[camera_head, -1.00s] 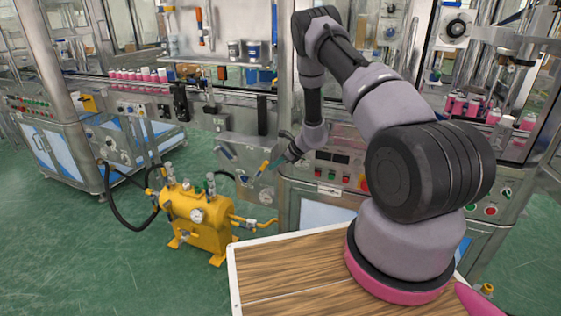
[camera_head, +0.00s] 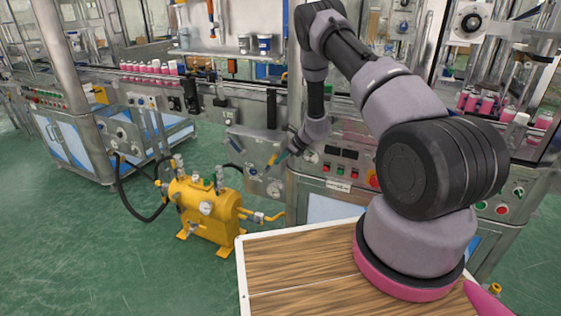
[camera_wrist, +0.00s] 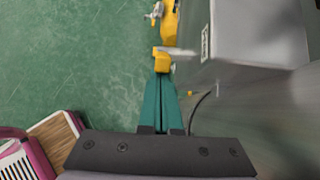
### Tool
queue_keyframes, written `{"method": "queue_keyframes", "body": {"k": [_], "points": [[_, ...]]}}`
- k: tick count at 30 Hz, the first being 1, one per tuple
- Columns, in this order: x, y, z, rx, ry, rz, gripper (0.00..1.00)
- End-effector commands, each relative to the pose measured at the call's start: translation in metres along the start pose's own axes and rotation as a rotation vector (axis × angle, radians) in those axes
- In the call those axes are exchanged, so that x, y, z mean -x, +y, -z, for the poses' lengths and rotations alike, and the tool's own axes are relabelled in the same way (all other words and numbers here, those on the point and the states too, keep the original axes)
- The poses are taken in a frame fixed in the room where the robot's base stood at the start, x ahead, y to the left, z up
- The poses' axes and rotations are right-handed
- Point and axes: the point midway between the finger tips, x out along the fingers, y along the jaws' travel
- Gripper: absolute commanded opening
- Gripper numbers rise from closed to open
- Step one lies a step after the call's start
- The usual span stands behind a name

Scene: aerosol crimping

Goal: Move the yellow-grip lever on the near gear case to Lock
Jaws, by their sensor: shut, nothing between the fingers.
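The near gear case (camera_head: 247,144) is a grey box on the front of the line, left of my arm in the head view. Its lever has a yellow grip (camera_head: 272,159) that tilts up to the right. The same yellow grip shows in the wrist view (camera_wrist: 162,62), just beyond my fingertips. My gripper (camera_head: 280,156) has teal fingers, shut and empty, with the tips right at the grip. I cannot tell whether they touch it. In the wrist view the closed fingers (camera_wrist: 163,80) point at the grip. Lock markings are too small to read.
A yellow pump unit (camera_head: 205,208) with hoses stands on the green floor in front. A control panel (camera_head: 340,165) is close on the right. The floor at left is open.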

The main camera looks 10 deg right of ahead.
Motion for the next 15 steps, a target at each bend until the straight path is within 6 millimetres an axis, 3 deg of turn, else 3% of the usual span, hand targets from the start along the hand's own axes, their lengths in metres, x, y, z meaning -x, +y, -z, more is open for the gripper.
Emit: {"method": "queue_keyframes", "body": {"k": [15], "points": [[-0.001, 0.001, -0.016, 0.007, 0.122, 0.000, 0.00]]}}
